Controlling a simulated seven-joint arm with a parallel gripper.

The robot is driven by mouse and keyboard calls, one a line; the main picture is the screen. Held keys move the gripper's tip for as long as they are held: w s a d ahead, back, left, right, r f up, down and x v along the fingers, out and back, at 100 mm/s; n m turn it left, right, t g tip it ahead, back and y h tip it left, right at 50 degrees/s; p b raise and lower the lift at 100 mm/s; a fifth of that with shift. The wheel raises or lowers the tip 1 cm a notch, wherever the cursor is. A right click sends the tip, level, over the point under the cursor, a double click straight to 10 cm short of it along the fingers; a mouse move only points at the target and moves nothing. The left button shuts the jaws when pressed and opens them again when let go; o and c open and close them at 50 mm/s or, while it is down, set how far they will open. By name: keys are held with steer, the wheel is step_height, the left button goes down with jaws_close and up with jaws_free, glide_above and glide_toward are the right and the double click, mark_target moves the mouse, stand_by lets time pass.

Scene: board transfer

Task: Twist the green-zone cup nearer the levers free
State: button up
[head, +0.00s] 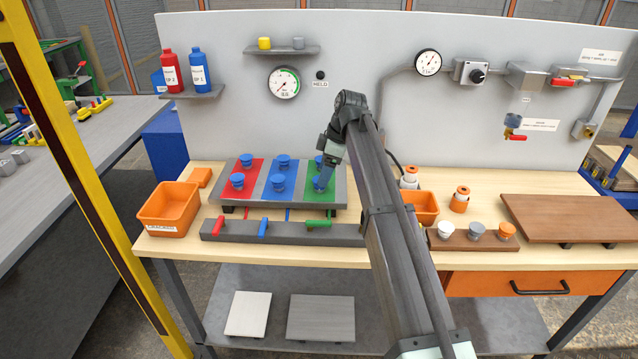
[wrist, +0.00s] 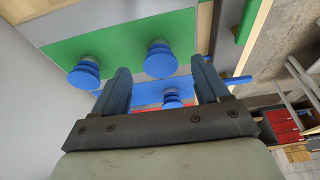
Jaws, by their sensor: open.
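In the wrist view this cup (wrist: 160,58) shows upright on the green strip (wrist: 120,46), just beyond and between the fingertips of my open gripper (wrist: 160,68). I cannot tell whether the fingers touch it. The farther green-zone cup (wrist: 84,74) stands to its left. The red lever (head: 190,226), blue lever (head: 263,227) and green lever (head: 318,223) sit in front.
A blue-zone cup (head: 278,184) stands left of my gripper, close by. An orange bin (head: 168,208) is at the left end of the table, and another orange bin (head: 424,208) is right of my arm. A pressure gauge (head: 284,83) hangs on the back panel.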

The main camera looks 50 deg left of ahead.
steer(key=v, duration=1.1)
